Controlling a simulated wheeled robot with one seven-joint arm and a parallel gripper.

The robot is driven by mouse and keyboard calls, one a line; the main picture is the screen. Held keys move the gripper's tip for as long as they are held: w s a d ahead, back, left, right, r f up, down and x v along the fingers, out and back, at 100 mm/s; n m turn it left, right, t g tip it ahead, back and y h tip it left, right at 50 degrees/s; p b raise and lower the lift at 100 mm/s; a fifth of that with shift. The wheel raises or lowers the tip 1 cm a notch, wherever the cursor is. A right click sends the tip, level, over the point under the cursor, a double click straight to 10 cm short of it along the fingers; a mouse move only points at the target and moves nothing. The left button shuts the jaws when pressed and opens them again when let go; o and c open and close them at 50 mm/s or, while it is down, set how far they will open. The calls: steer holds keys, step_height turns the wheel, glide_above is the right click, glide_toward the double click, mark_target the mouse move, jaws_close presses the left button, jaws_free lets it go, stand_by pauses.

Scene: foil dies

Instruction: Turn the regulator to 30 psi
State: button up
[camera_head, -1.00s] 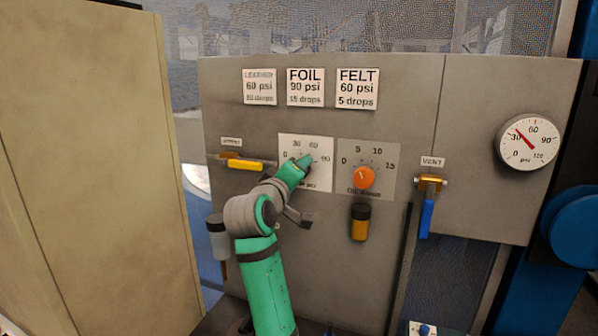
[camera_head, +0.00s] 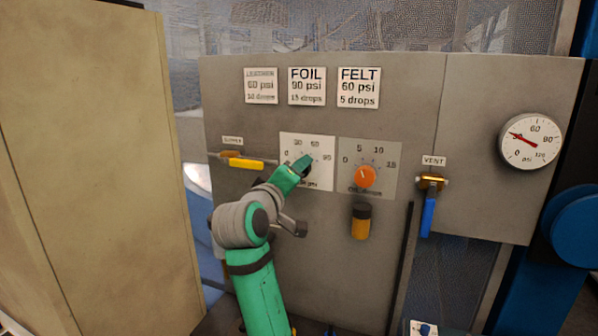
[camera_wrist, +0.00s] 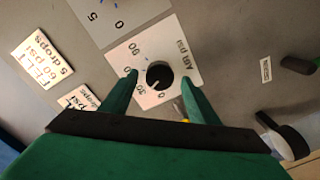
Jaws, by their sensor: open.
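The regulator is a black knob (camera_wrist: 159,76) on a white "psi" dial plate (camera_head: 322,178). In the wrist view its white mark points toward the 30 label. My gripper hides the knob in the head view. My gripper (camera_wrist: 158,78) is open, with one green finger on either side of the knob and a gap showing on both sides. In the head view my gripper (camera_head: 303,165) is in front of the dial. The round pressure gauge (camera_head: 530,142) at the right has its red needle pointing left and slightly up, near 30.
An orange oil knob (camera_head: 366,176) is just right of the dial. A yellow supply lever (camera_head: 246,163) is to the left. A blue vent lever (camera_head: 428,217) hangs down at the right. Setting cards (camera_head: 306,86) are above. A beige cabinet (camera_head: 90,160) stands close on the left.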

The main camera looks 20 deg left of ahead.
steer(key=s, duration=0.7)
steer(key=shift+s, duration=0.2)
steer(key=d+f+g+y, duration=0.1)
steer(key=d+f+y, duration=0.15)
steer(key=f, duration=1.95)
steer(key=s+d+f+m, duration=0.1)
steer(key=s+d+f, duration=0.2)
steer(key=s+f, duration=0.35)
steer(key=s+d+f+m+g, duration=0.15)
steer(key=s+d+f, duration=0.25)
steer(key=f, duration=0.6)
steer(key=s+d+f+m, duration=0.25)
steer(key=s+f, duration=0.25)
steer(key=f, duration=0.3)
steer(key=s+d+f+m+h, duration=0.1)
steer(key=s+d, duration=0.4)
steer(key=s, duration=1)
steer(key=s+d+f+m+h, duration=0.1)
steer(key=s+d+m, duration=0.3)
steer(key=s, duration=1.2)
steer(key=shift+s+d+f+m, duration=0.15)
steer(key=shift+d+f+m, duration=0.2)
steer(key=shift+d, duration=0.8)
